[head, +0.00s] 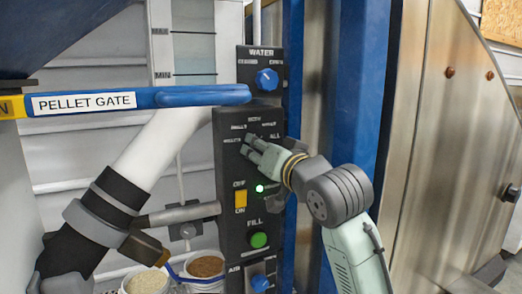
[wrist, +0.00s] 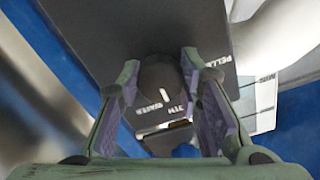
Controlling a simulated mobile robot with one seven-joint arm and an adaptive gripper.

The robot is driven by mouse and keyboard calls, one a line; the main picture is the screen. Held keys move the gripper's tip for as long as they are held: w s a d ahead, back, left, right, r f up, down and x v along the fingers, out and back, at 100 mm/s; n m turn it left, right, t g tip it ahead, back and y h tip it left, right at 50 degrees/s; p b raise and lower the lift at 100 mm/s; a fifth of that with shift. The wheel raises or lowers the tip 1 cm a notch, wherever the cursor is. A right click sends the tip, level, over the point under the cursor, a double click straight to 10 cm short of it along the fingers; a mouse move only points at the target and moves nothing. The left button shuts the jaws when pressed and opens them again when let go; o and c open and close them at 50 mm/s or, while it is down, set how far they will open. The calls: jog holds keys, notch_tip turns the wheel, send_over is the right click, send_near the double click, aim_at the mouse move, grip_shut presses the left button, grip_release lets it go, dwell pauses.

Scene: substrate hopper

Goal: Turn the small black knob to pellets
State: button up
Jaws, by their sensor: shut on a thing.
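The small black knob (wrist: 158,72) sits between my gripper's two fingers in the wrist view, with a short white mark on its lower face. My gripper (wrist: 162,95) is shut on the knob, one finger on each side. In the wrist view the "PELLETS" label (wrist: 211,72) shows to the right of the knob, and other lettering lies below it, partly hidden. In the head view my gripper (head: 252,146) reaches from the right onto the black control panel (head: 229,220), at the upper dial, and hides most of the knob. The exact setting is hard to read.
Above is the blue "WATER" knob (head: 267,79). The blue "PELLET GATE" lever (head: 160,97) crosses the left side, just above the dial.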

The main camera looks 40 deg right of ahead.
jog(key=n+b, duration=0.1)
jog(key=n, duration=0.2)
jog(key=shift+f+b, duration=0.1)
jog(key=shift+b, duration=0.25)
jog(key=n+b, duration=0.2)
jog(key=n, duration=0.3)
jog(key=n+b, duration=0.1)
jog(key=n, duration=0.2)
jog(key=shift+n+b, duration=0.35)
jog(key=shift+n, duration=0.05)
jog(key=shift+n+b, duration=0.6)
jog(key=shift+n, duration=1.4)
jog(key=o, duration=1.2)
